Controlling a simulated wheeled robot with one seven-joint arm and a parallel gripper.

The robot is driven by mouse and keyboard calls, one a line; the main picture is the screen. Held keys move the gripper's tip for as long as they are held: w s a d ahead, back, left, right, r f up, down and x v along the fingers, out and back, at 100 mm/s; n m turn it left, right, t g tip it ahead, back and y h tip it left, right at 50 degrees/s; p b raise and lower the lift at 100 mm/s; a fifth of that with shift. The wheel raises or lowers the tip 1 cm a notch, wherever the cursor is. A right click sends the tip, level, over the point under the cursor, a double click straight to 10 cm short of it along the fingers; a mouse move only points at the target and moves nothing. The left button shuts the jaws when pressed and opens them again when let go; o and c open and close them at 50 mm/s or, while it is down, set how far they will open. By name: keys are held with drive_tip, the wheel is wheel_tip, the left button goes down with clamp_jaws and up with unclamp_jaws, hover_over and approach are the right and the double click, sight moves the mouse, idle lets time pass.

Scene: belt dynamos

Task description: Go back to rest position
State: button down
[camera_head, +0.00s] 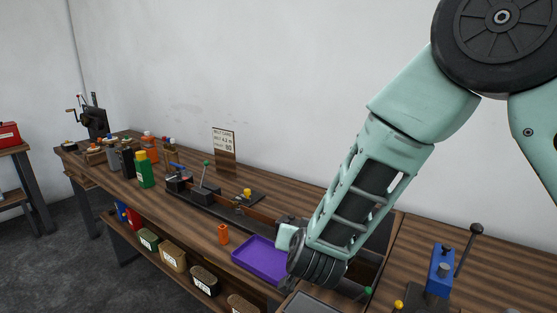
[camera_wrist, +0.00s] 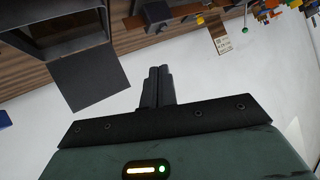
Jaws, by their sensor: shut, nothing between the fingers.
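My gripper (camera_wrist: 157,86) shows in the wrist view with its two dark fingers side by side, shut and empty. The wrist view is tilted, with the bench at the top and the pale wall below. In the head view my mint-green arm reaches down over the right part of the wooden workbench (camera_head: 290,185).
A sign (camera_head: 224,143), a green bottle (camera_head: 144,170) and lever devices stand on the bench. A blue lever press (camera_head: 440,268) stands at right.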

drive_tip(key=s+a+r+n+g+y+b, duration=0.1)
drive_tip(key=s+a+n+g+y, duration=0.15)
drive_tip(key=s, duration=0.45)
drive_tip(key=s+a+r+n+g+y, duration=0.2)
drive_tip(key=s+n+g, duration=0.2)
drive_tip(key=s, duration=0.4)
drive_tip(key=s+d+n+g+h, duration=0.2)
drive_tip(key=s+d, duration=0.4)
drive_tip(key=s, duration=0.2)
drive_tip(key=s+d+n+g+h+b, duration=0.1)
drive_tip(key=s+d+n+g+h, duration=0.1)
drive_tip(key=s+d, duration=0.4)
drive_tip(key=s+g, duration=0.1)
drive_tip(key=s, duration=0.1)
drive_tip(key=shift+s+d+r+g, duration=0.15)
drive_tip(key=shift+s+d+g, duration=0.15)
drive_tip(key=shift+s+g, duration=0.1)
